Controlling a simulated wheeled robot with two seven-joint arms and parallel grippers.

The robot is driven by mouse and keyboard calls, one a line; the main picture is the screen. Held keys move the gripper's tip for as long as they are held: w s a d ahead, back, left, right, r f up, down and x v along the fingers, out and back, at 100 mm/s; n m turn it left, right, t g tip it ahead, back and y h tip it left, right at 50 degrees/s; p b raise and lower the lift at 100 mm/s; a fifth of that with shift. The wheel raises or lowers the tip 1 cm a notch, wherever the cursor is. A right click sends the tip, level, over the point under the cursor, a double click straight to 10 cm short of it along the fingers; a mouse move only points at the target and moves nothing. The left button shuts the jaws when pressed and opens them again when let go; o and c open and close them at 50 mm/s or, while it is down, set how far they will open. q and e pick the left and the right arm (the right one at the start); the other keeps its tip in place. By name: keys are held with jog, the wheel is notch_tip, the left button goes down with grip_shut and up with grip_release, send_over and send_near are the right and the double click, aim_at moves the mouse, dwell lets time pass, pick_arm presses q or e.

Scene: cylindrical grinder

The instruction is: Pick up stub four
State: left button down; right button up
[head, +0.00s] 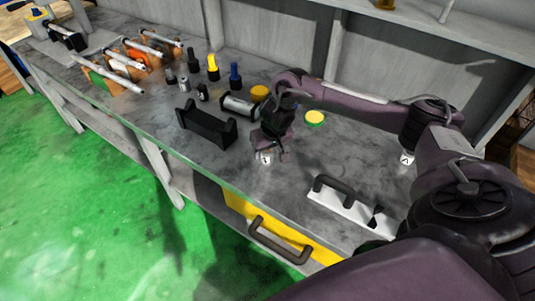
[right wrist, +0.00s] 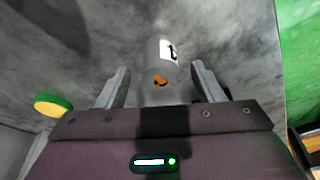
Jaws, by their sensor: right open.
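A small grey cylindrical stub (right wrist: 157,58) with a white label bearing a dark mark and an orange spot on its near end stands between the fingers of my right gripper (right wrist: 160,78). The mark could be a four, but I cannot read it surely. In the head view my right gripper (head: 268,146) is low over the bench, and a labelled stub (head: 266,159) shows just under it, partly hidden. The fingers are open, one on each side of the stub, with gaps. My left gripper is not in view.
Another labelled stub (head: 407,159) stands under my right arm. A black holder (head: 206,125), a grey cylinder on a dark cradle (head: 238,105) and a green-yellow disc (head: 315,118) are near the gripper. A white plate with a black handle (head: 345,205) lies to the right along the front edge.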

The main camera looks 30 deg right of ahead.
aim_at(267, 153)
jog(key=x, duration=0.3)
jog(key=shift+w, duration=0.1)
jog(key=shift+w+f, duration=0.1)
jog(key=shift+f, duration=0.1)
jog(key=c, duration=0.8)
jog(key=shift+c, duration=1.1)
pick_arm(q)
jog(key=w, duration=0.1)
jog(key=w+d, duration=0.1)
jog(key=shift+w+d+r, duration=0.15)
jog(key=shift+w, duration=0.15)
pick_arm(e)
grip_shut()
